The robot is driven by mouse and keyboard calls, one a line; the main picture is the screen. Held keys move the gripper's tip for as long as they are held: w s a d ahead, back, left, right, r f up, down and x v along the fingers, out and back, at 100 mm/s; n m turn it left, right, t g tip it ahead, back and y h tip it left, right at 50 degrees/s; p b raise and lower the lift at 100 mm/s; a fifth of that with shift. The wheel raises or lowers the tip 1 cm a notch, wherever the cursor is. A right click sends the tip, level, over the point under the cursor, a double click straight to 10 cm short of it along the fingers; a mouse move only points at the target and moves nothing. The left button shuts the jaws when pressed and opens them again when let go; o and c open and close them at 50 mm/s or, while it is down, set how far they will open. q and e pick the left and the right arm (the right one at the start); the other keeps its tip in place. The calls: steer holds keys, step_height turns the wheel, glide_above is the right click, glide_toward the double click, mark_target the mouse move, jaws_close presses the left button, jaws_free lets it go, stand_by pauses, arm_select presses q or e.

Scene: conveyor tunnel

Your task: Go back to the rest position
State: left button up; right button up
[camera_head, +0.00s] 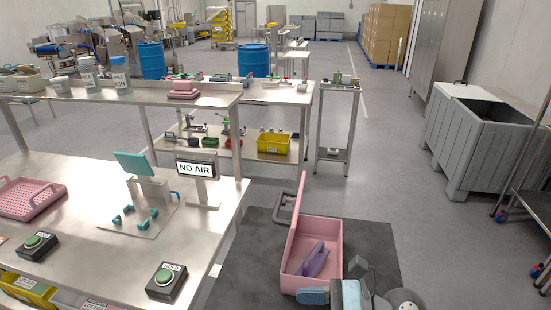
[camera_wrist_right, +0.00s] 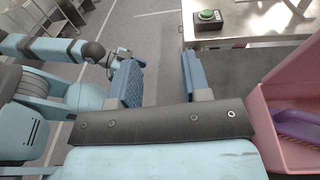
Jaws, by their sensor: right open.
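My right gripper (camera_wrist_right: 160,72) is open in the right wrist view, with two dark blue fingers apart and nothing between them. In that view a pink box (camera_wrist_right: 262,115) with a purple object (camera_wrist_right: 297,128) inside lies right of the gripper, apart from its fingers. The head view shows the pink box (camera_head: 289,268) standing open with its lid raised on the left side, and the purple object (camera_head: 313,260) in it. Light blue and grey arm parts of mine show at the bottom. Another arm of mine shows at left in the wrist view; its gripper is too small to read.
A steel table (camera_head: 75,225) on the left holds a pink basket (camera_head: 30,199), a NO AIR sign (camera_head: 197,168) and green buttons (camera_head: 167,276). A grey bin (camera_head: 475,145) stands at right. Open floor lies between the bin and the dark mat (camera_head: 250,260).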

steer(key=w+d+f+m+t+h+p, duration=0.1)
steer(key=d+f+m+t+h, duration=0.2)
steer(key=m+t, duration=0.85)
steer(key=w+d+f+m+t+h+p, duration=0.1)
steer(key=d+f+m+t+h+p, duration=0.2)
steer(key=m, duration=1.7)
steer(key=s+d+f+m+g+h, duration=0.2)
steer(key=s+f+m, duration=0.4)
steer(key=m, duration=0.3)
steer(key=s+d+f+m+g+h, duration=0.3)
steer(key=s+d+f+m+h, duration=0.2)
steer(key=f+m, duration=0.4)
steer(key=shift+s+d+f+g+h, duration=0.15)
steer(key=shift+s+d+g+h, duration=0.2)
steer(key=shift+d, duration=0.1)
steer(key=shift+s+d, duration=0.1)
steer(key=shift+d, duration=0.05)
